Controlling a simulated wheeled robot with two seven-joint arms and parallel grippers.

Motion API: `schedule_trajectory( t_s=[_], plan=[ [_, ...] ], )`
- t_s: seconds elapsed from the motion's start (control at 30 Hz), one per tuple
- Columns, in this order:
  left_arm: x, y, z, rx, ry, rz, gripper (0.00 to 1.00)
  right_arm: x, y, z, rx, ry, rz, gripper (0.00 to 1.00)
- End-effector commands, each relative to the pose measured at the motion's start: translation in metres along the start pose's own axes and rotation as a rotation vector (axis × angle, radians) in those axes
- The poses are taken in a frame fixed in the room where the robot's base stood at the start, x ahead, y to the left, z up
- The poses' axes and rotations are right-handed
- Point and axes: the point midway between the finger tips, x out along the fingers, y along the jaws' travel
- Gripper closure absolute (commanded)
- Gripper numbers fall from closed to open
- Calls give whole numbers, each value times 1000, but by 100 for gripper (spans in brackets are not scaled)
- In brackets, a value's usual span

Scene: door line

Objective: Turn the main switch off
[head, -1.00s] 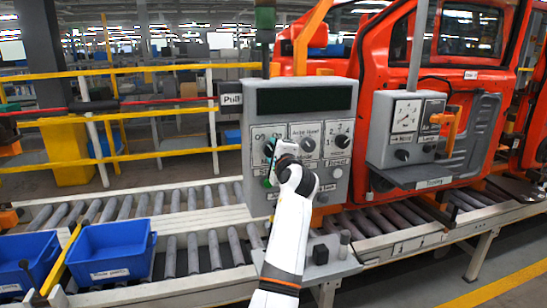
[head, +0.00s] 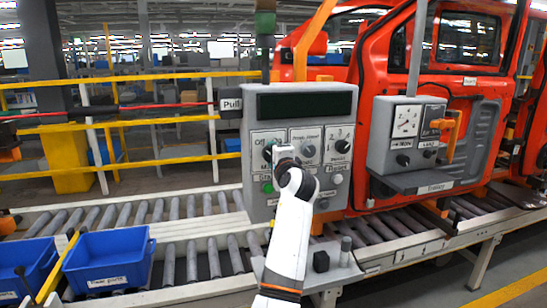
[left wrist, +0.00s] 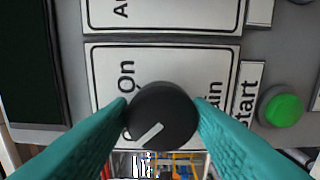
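The main switch is a round black knob (left wrist: 162,117) with a white pointer line, on a white label plate in the left wrist view. "On" shows at its upper left and part of "Main" at its right. The pointer line aims to the lower left, away from "On", toward the side where the head view has "Off". My left gripper (left wrist: 162,102) has its teal fingers on both sides of the knob, seemingly touching it. In the head view the left gripper (head: 274,156) is at the upper left of the grey control panel (head: 250,200) and mostly hides the switch. My right gripper is not in view.
A green button (left wrist: 284,109) marked "Start" sits beside the switch. Other knobs, including one at the panel's upper right (head: 343,146), are close by. A second grey box (head: 380,150) hangs to the right before an orange door. Blue crates (head: 110,262) stand at left by the roller conveyor.

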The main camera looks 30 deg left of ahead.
Motion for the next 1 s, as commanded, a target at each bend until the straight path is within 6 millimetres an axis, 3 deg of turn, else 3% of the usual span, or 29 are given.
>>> schedule_trajectory(
  t_s=[0.03,0.1,0.47,0.57,1.0],
  plan=[
    [0,4,0,-3,-1,7,47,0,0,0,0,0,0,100],
    [0,3,0,-2,-1,6,36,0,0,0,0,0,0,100],
    [-5,0,0,0,0,2,35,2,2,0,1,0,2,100],
    [-17,-1,1,-2,-1,3,35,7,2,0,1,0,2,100],
    [-102,-2,1,-1,-1,2,35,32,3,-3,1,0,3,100]
  ],
)
